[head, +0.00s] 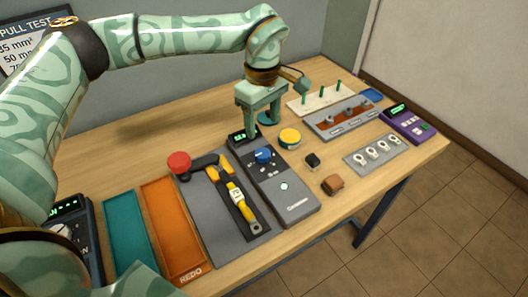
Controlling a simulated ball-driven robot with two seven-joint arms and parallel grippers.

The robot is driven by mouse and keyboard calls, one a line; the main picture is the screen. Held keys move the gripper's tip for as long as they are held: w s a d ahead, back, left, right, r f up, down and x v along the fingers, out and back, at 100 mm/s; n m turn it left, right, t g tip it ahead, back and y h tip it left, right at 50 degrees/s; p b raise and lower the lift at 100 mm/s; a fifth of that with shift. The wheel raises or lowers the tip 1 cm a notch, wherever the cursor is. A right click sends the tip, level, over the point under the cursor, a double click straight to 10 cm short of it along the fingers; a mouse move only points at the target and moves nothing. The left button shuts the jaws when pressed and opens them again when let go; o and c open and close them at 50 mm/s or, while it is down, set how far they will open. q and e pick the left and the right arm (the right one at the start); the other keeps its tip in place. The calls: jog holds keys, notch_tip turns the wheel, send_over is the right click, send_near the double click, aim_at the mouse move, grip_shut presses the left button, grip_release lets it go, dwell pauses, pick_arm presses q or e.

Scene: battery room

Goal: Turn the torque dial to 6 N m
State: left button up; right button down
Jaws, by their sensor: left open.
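A grey device with a small lit display lies on the middle of the table (303,201). It carries a blue dial (263,156) near its far end and a pale round button lower down. I cannot read the dial's setting or the display. My left gripper (260,130) is open and points down above the far end of the device, just behind the blue dial. One finger hides part of the area near the display, and nothing shows between the fingers. My right gripper is not in view.
A yellow-handled tool (238,196) and a red-knobbed lever (179,163) are left of the device. Teal and orange trays (172,229) lie further left. A yellow round tin (290,138), racks and a purple meter (408,124) are to the right.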

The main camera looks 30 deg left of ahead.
aim_at(263, 153)
pick_arm(q)
notch_tip(263, 153, down, 10)
jog(key=shift+f+b, duration=0.1)
jog(key=shift+b, duration=1.05)
jog(key=c, duration=1)
